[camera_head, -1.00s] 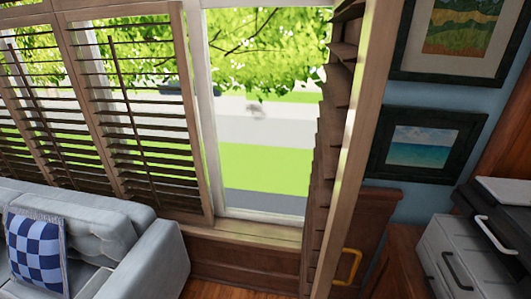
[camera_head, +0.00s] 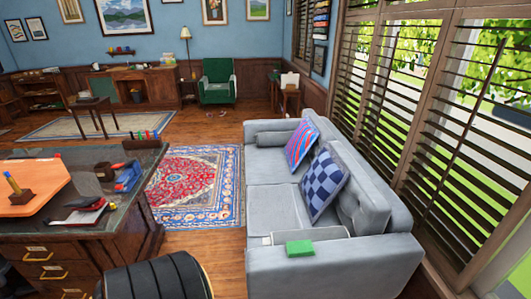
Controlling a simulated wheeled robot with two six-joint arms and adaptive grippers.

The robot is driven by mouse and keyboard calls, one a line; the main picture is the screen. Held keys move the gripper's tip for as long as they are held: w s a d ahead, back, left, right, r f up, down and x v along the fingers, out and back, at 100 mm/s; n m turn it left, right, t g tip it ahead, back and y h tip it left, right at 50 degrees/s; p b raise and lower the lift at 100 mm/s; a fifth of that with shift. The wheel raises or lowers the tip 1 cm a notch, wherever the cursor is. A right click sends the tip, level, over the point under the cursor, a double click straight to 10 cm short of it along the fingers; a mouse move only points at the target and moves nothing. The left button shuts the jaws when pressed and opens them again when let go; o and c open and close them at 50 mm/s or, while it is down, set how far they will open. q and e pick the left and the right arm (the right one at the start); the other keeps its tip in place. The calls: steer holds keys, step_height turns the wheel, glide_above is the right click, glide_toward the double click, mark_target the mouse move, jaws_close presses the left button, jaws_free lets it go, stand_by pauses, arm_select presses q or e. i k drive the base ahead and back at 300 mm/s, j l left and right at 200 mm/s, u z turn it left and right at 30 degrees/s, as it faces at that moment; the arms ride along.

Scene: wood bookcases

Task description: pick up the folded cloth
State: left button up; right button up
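A small green folded-looking item (camera_head: 299,248), which may be the folded cloth, lies flat on the near arm of the grey sofa (camera_head: 330,268). It is small in the view, so I cannot be sure that it is cloth. Nothing touches it from above. Neither of my grippers shows in the head view.
A desk (camera_head: 130,205) with an orange pad (camera_head: 45,178) and small items stands at the left. A black ribbed chair back (camera_head: 155,280) is at the bottom. A patterned rug (camera_head: 190,185) and bare floor lie between desk and sofa. Shuttered windows line the right.

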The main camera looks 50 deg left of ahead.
mark_target(297, 248)
steer(key=u, duration=1.3)
